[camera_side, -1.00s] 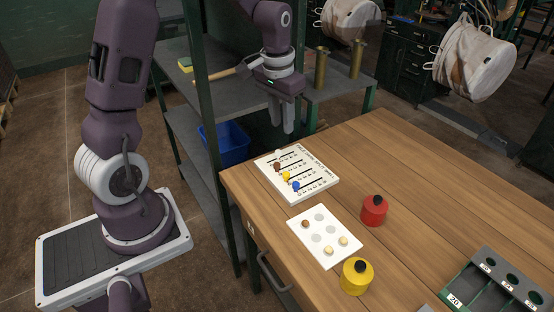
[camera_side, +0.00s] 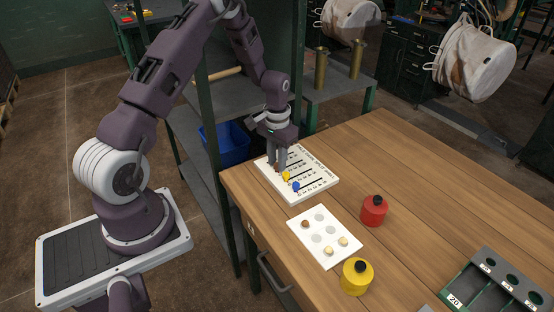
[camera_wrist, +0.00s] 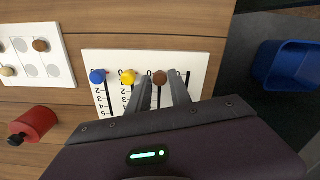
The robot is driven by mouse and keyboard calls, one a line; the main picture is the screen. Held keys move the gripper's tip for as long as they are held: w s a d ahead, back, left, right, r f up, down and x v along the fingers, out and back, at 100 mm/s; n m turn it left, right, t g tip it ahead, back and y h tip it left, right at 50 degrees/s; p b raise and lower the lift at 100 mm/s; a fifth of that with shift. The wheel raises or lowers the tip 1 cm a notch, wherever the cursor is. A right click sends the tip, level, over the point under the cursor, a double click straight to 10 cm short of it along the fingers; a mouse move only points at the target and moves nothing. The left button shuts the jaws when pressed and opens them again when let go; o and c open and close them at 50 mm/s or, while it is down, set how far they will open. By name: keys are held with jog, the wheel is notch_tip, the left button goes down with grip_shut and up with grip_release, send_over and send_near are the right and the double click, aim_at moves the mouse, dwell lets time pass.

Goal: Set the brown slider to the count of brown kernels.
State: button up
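The white slider board (camera_side: 318,192) lies on the table with numbered slots. In the wrist view, the blue knob (camera_wrist: 97,76), yellow knob (camera_wrist: 127,77) and brown knob (camera_wrist: 160,78) sit at the 0 end of their slots. My gripper (camera_wrist: 161,82) is open and low over the board, with one finger on each side of the brown knob and small gaps showing.
A red weight (camera_side: 374,211) and a yellow weight (camera_side: 357,277) with black knobs stand beside the card. A green-slotted rack (camera_side: 495,285) is at the lower right. A shelf post and blue bin (camera_side: 226,143) are left of the table.

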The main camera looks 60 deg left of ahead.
grip_shut()
dwell(1.2)
